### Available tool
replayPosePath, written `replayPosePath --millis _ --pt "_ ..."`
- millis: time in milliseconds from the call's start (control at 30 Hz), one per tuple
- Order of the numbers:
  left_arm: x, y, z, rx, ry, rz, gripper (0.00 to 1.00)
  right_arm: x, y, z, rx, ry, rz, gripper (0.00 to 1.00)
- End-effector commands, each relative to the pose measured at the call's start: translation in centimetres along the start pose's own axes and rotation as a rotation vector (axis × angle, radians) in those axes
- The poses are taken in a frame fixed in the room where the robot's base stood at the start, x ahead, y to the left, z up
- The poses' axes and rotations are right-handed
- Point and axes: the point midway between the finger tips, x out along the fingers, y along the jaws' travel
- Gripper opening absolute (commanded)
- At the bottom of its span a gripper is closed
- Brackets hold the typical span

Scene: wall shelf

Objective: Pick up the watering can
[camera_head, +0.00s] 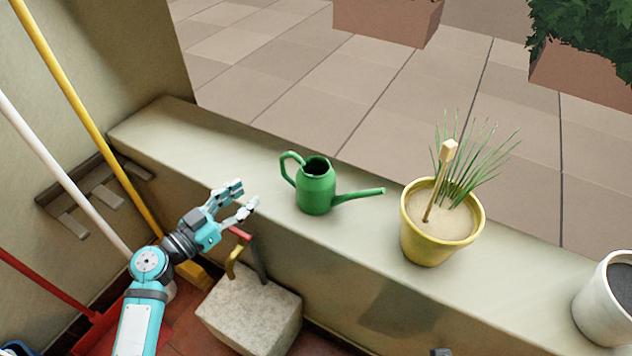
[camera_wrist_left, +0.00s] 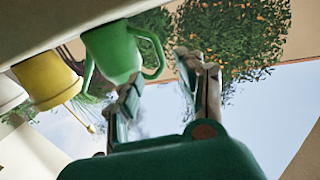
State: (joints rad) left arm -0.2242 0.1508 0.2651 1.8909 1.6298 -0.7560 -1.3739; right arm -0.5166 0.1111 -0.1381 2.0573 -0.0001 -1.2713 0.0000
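The green watering can (camera_head: 316,190) stands upright on the pale ledge (camera_head: 371,207), its handle loop on the left and its spout pointing right. My left gripper (camera_head: 245,197) is left of the can, apart from it, with its fingers spread and nothing between them. In the left wrist view the can (camera_wrist_left: 112,52) appears upside down beyond my left gripper (camera_wrist_left: 150,88), with its handle on the side nearer the fingers. My right gripper is not clearly visible; only a small dark part shows at the bottom edge of the head view.
A yellow pot (camera_head: 433,247) with a grassy plant and a wooden stake stands right of the can. A white pot (camera_head: 601,310) is at the far right. A stone block (camera_head: 250,317) stands below the ledge. Broom handles (camera_head: 88,124) lean at left.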

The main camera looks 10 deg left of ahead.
Motion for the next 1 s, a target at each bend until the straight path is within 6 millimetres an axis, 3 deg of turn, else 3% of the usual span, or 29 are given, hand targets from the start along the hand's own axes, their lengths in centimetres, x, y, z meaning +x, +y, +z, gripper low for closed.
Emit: replayPosePath --millis 100,233,500,800,1000 --pt "2.7 0.0 -0.3 -0.002 0.003 0.000 0.39 1.5 -0.1 0.6 -0.002 -0.012 -0.002 1.00" --pt "4.8 0.0 -0.2 -0.003 0.002 0.001 0.39 2.8 -0.2 1.1 -0.003 -0.017 -0.003 1.00" --pt "6.6 0.1 -0.2 -0.001 -0.001 0.000 0.39 4.2 -0.3 1.8 -0.004 -0.026 -0.004 1.00" --pt "10.5 0.2 -0.5 -0.003 -0.001 -0.001 0.39 7.2 -0.4 3.7 -0.007 -0.044 -0.007 1.00" --pt "11.2 0.2 -0.3 -0.001 -0.003 -0.001 0.39 7.6 -0.4 4.0 -0.008 -0.045 -0.007 1.00"
